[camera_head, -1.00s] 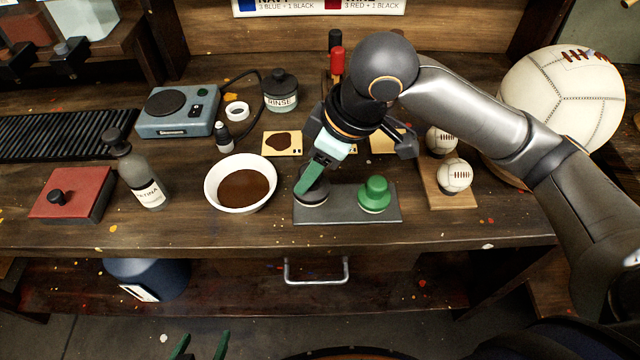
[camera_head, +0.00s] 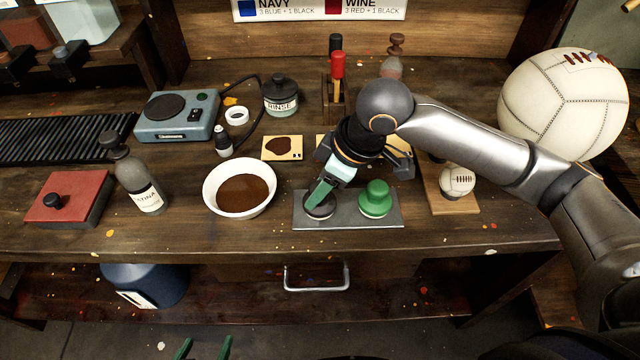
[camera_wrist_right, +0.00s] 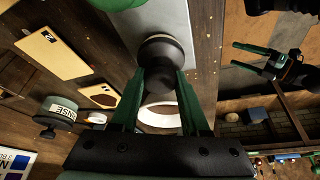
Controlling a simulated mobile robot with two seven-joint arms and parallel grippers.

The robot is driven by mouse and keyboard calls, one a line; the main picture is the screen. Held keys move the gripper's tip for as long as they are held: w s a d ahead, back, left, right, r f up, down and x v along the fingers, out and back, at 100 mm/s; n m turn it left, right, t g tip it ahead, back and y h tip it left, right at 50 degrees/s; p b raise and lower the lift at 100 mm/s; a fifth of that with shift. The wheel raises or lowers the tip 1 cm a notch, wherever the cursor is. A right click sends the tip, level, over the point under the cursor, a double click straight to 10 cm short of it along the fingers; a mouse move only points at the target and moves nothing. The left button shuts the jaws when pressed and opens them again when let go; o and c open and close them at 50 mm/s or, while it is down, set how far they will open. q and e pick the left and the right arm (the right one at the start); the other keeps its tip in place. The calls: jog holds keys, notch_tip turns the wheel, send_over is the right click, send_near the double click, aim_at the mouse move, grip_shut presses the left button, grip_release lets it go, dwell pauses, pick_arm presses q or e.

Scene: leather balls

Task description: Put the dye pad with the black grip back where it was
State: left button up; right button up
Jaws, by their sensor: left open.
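The dye pad with the black grip (camera_head: 321,210) stands at the left end of the grey tray (camera_head: 348,221). My right gripper (camera_head: 320,193) reaches down to it from above, its green fingers at the grip. In the right wrist view the fingertips lie on both sides of the black grip (camera_wrist_right: 161,62) and look shut on it; the fingers partly hide it. I cannot tell if the pad rests fully on the tray. The green dye pad (camera_head: 375,200) stands at the tray's right. My left gripper (camera_head: 203,348) is open and empty at the bottom edge.
A white bowl of brown liquid (camera_head: 240,190) stands just left of the tray. A small ball on a wooden stand (camera_head: 457,181) is to the right. Behind are sample cards (camera_head: 283,148) and a rinse jar (camera_head: 281,97). The table's front strip is clear.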

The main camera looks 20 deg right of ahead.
jog(key=o, duration=0.5)
jog(key=shift+c, duration=0.2)
jog(key=shift+r, duration=0.15)
jog(key=p+v, duration=0.2)
jog(key=v, duration=1)
